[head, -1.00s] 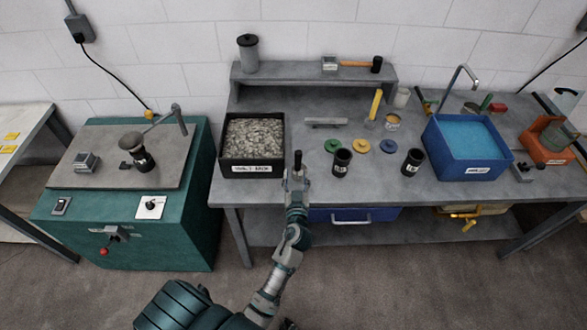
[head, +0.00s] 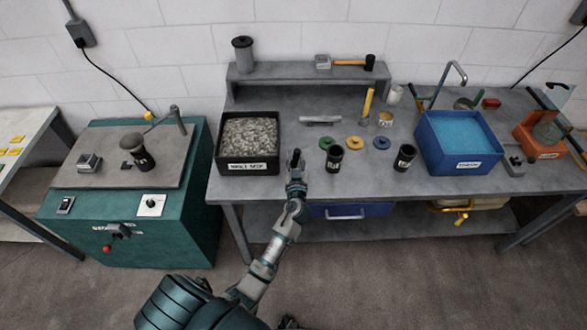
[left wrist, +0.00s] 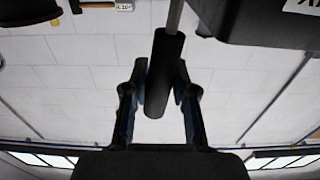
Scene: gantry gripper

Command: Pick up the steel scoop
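The steel scoop shows in the left wrist view as a thick black handle (left wrist: 164,72) with a thin grey shaft running up out of the picture. In the head view the black handle (head: 296,156) stands up at the table's front edge, just right of the bin of grey grit. Its bowl cannot be made out. My left gripper (head: 296,178) is at the handle. In the left wrist view its two fingers (left wrist: 160,88) lie close against the handle on both sides and look shut on it. My right gripper is not in view.
The black bin (head: 250,168) of grit stands close left of the gripper. Two black cups (head: 334,158) (head: 404,157) stand to the right, with coloured discs (head: 355,142) behind. A blue tub (head: 462,163) is farther right. A grey bar (head: 320,120) lies behind the gripper.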

